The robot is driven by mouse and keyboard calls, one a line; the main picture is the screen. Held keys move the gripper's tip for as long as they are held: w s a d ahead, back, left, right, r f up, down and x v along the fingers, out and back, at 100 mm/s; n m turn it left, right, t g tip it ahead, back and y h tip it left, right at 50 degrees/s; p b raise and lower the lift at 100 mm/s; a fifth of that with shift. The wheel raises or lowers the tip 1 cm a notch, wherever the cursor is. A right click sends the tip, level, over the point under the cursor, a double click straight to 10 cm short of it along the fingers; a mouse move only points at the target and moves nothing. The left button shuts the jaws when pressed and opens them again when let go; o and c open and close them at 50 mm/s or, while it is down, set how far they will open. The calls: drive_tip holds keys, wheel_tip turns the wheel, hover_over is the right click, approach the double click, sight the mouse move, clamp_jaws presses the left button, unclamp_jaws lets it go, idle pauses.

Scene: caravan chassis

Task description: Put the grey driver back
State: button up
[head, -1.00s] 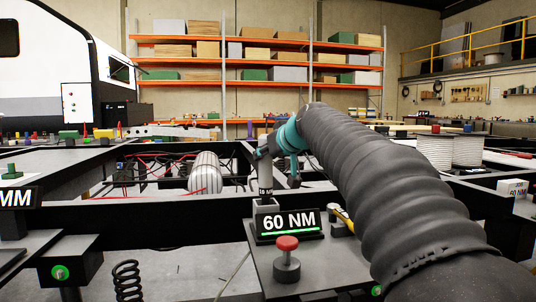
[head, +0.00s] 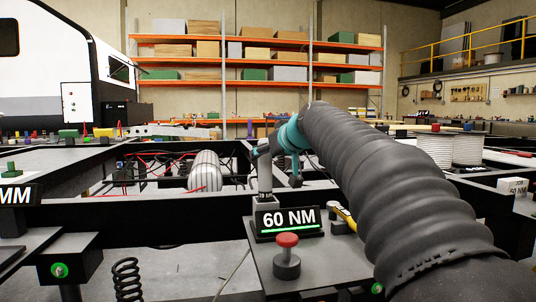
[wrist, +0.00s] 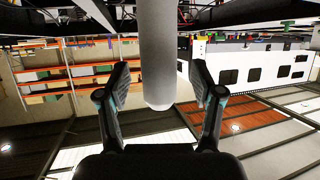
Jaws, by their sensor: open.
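The grey driver (head: 265,176) stands close to upright in a small grey holder (head: 264,207) just behind the 60 NM sign (head: 288,221). Its lower end is hidden by the holder and sign. In the wrist view the driver (wrist: 157,55) is a plain pale grey cylinder running down from the top edge between my fingers. My gripper (wrist: 160,82) is open, with a finger on each side of the driver and a visible gap to each. In the head view my gripper (head: 268,152) is at the driver's upper end, partly hidden by my arm.
A red-topped button (head: 287,255) stands on the plate in front of the sign. A yellow-handled tool (head: 343,216) lies to its right. Black chassis beams (head: 150,232) run across behind. A silver tank (head: 205,171) sits beyond, and white cable reels (head: 434,150) stand at right.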

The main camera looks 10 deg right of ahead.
drive_tip(key=v, duration=1.1)
drive_tip(key=shift+s, duration=0.2)
drive_tip(key=shift+d+r, duration=0.1)
drive_tip(key=s+a+f+m+g+h+p, duration=0.3)
drive_tip(key=s+f+g+p, duration=0.4)
drive_tip(key=s+f, duration=2.1)
drive_tip(key=shift+s+f+p, duration=0.3)
drive_tip(key=shift+f+p, duration=0.25)
drive_tip(key=shift+p, duration=0.3)
